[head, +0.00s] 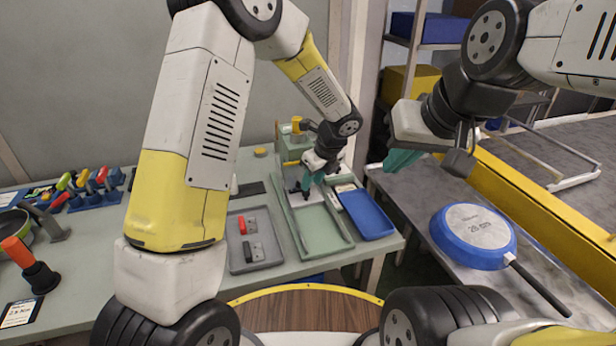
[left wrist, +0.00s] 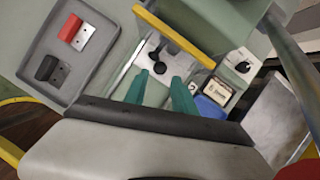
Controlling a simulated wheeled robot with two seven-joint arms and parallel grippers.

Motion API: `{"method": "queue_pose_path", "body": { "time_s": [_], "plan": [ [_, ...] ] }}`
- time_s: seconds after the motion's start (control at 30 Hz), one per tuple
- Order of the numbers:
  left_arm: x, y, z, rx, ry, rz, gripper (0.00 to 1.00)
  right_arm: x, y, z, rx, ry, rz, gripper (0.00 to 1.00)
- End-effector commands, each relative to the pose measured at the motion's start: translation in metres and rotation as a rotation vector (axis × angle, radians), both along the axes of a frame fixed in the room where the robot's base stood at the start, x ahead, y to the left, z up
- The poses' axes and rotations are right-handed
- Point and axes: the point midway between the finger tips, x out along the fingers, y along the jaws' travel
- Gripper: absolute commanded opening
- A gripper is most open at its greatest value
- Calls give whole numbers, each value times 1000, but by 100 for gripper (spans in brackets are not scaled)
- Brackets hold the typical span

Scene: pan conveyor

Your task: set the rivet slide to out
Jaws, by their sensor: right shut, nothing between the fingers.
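My left gripper (head: 306,186) reaches down at the green press station (head: 284,134). In the left wrist view its two green fingers (left wrist: 160,92) are apart, with nothing seen between them. Just beyond the fingertips is a black knob (left wrist: 158,67) on a pale plate (left wrist: 149,53) with a dark slot, which looks like the rivet slide; the knob appears close to the left fingertip, and I cannot tell if they touch. Its position words are not readable. My right gripper (head: 400,160) is shut and empty, held above the right-hand conveyor area.
A yellow bar (left wrist: 175,35) crosses near the plate, and a round dial (left wrist: 243,67) sits to its right. A grey tray (head: 236,262) with red and black parts, a green tray (head: 331,247) and a blue tray (head: 366,215) lie nearby. A blue pan (head: 445,238) lies at right.

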Motion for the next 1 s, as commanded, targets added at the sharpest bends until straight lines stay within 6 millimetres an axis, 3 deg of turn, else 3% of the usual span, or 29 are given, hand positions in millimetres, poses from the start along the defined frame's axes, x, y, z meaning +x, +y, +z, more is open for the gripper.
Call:
{"method": "queue_pose_path", "body": {
  "time_s": [0.1, 0.3, 0.67, 0.7, 0.87, 1.0],
  "plan": [
    [7, 7, -20, 2, 4, 0, 32, 0, 0, 0, 0, 0, 0, 0],
    [14, 12, -41, 0, 0, 1, 32, 0, 0, 0, 0, 0, 0, 0],
    [16, 13, -46, -1, -1, 0, 32, 0, 0, 0, 0, 0, 0, 0],
    [15, 13, -46, -1, -1, 0, 30, 0, 0, 0, 0, 0, 0, 0],
    [16, 13, -46, -1, -1, 0, 0, 0, 0, 0, 0, 0, 0, 0],
    [16, 13, -46, -1, -1, 0, 0, 0, 0, 0, 0, 0, 0, 0]
  ]
}}
